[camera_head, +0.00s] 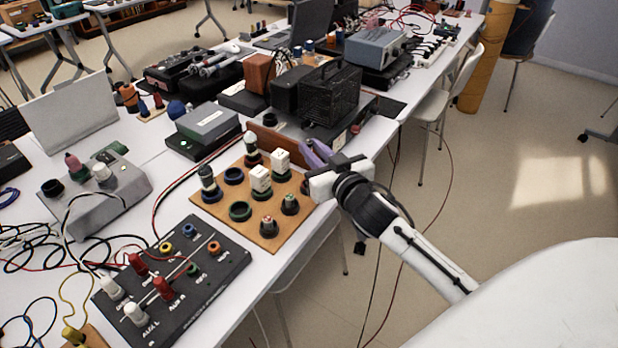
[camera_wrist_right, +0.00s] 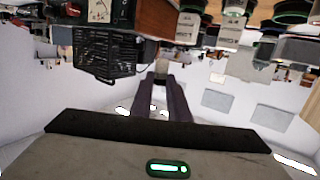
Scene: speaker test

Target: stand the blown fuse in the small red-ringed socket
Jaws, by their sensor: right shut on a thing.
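My right gripper (camera_head: 314,152) is at the right edge of the wooden socket board (camera_head: 213,207), above or beside it. Its purple fingers are shut on a small pale thing, which shows between the fingertips in the right wrist view (camera_wrist_right: 161,71). I take it for the blown fuse, but its markings cannot be read. The board carries an empty blue-ringed socket (camera_head: 234,176), an empty green-ringed socket (camera_head: 240,211) and several standing plugs or fuses. I cannot make out a red-ringed socket on the board for certain. My left gripper is not in view.
A black panel (camera_head: 222,283) with knobs lies in front. A black mesh box (camera_head: 329,95) stands behind. The floor to the right is open.

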